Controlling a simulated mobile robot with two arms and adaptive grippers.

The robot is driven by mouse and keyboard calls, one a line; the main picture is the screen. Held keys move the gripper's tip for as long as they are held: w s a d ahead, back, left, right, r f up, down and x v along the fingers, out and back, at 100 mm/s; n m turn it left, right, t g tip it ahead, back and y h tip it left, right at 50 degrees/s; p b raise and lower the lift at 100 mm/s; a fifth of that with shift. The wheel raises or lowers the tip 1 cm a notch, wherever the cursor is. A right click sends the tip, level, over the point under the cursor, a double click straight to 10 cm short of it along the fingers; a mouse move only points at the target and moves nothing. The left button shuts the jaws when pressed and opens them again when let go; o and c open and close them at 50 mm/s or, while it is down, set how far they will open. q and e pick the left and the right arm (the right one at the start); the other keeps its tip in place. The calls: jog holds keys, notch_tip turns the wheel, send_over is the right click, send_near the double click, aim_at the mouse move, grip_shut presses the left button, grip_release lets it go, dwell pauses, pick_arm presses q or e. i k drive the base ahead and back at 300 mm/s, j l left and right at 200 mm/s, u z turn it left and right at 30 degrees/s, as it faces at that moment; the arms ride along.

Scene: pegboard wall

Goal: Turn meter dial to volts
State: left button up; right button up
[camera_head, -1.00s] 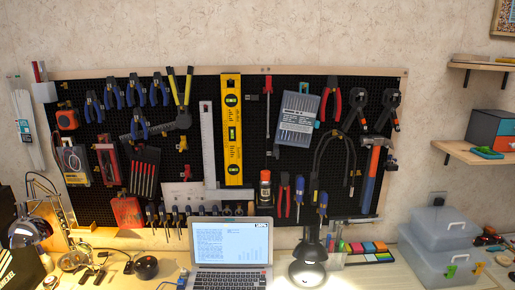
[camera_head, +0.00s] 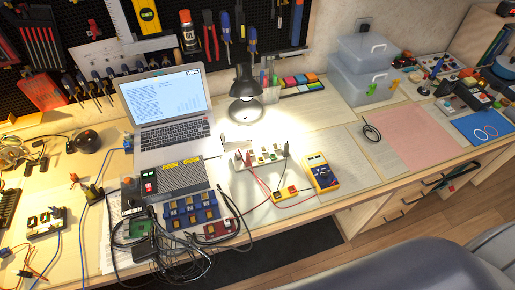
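A yellow handheld meter (camera_head: 322,173) lies on the bench right of centre, slightly turned, with a small screen at its top and a dial on its face. The dial is too small to tell its setting. A red lead and a dark lead run near its left side, by a small yellow-and-red block (camera_head: 286,195). Neither of my grippers is in view.
An open laptop (camera_head: 165,110), a lit black lamp (camera_head: 245,97) and a blue-trayed board with tangled cables (camera_head: 192,210) lie left of the meter. Papers (camera_head: 347,155) and a pink sheet (camera_head: 405,137) lie right. The bench's front edge is close below the meter.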

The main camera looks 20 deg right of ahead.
aim_at(324, 174)
jog(key=l+z, duration=0.1)
jog(key=z, duration=1.05)
